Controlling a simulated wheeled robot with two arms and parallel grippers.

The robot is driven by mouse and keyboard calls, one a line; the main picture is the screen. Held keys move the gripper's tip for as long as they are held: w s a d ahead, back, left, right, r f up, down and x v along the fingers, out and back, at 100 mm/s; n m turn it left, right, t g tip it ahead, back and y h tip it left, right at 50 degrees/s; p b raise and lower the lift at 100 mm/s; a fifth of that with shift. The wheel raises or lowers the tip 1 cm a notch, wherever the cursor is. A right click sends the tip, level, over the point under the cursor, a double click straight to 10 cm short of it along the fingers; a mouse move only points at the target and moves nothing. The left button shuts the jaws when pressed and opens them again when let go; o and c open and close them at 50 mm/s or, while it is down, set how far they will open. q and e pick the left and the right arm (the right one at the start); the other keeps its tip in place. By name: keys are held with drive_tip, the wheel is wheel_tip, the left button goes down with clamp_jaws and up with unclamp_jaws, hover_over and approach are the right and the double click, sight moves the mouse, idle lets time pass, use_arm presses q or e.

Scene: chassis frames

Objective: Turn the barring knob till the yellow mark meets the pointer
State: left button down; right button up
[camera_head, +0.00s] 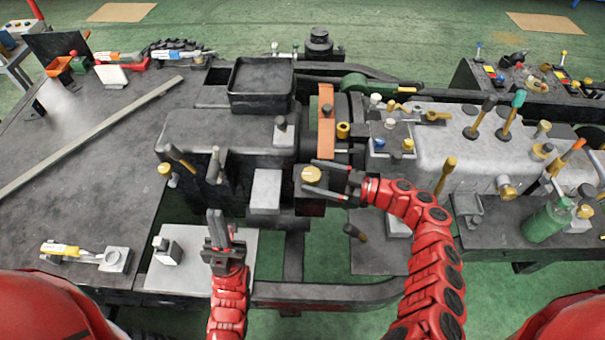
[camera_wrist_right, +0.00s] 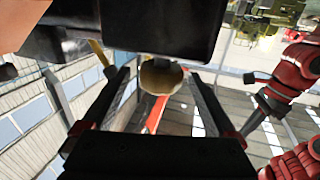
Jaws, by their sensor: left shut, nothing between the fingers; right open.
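A round brass-coloured knob (camera_head: 312,174), which looks like the barring knob, sits on the front of the machine near the middle of the head view. My right gripper (camera_head: 312,177) comes from the right with its fingers open, one above and one below the knob. In the right wrist view the knob (camera_wrist_right: 160,76) lies between the spread fingers, with gaps visible on both sides. A yellow ring-shaped part (camera_head: 343,130) is above it; I cannot tell whether it is the yellow mark. I cannot make out the pointer. My left gripper (camera_head: 217,222) is shut and empty, in front of the machine.
An orange upright band (camera_head: 326,120) stands behind the knob. A light block (camera_head: 265,190) is just left of it. Levers with coloured knobs crowd the headstock (camera_head: 440,130) at right. A long bar (camera_head: 90,138) lies on the left bench, which has open room.

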drive_tip(key=b+v, duration=0.3)
drive_tip(key=v, duration=0.9)
drive_tip(key=shift+d, duration=0.35)
drive_tip(key=shift+s, duration=0.1)
